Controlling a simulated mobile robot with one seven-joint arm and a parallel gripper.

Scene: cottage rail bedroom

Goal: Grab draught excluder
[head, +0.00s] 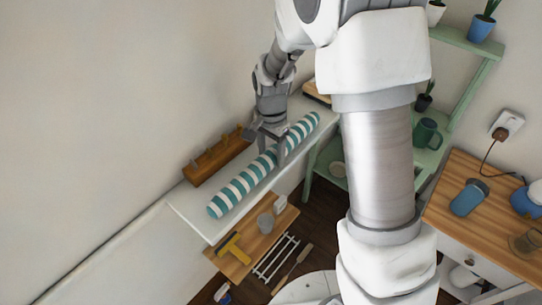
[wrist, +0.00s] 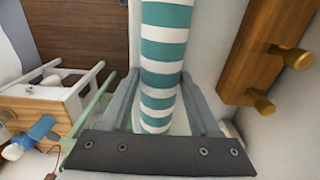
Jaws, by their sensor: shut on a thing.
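The draught excluder (head: 237,190) is a long roll with teal and white stripes. It lies lengthwise along a white shelf (head: 203,221) by the wall. My gripper (head: 282,140) reaches down from above and is shut on it, nearer its far end. In the wrist view the draught excluder (wrist: 166,45) runs up between the two fingers of my gripper (wrist: 163,100), one on each side. Whether its underside touches the shelf is hard to tell.
A wooden peg rail (head: 217,156) stands close behind, against the wall; it also shows in the wrist view (wrist: 262,45). Below the shelf is a wooden surface (head: 258,236) with a yellow-handled tool. Green shelves (head: 437,160) and a wooden-topped cabinet (head: 483,205) stand to the right.

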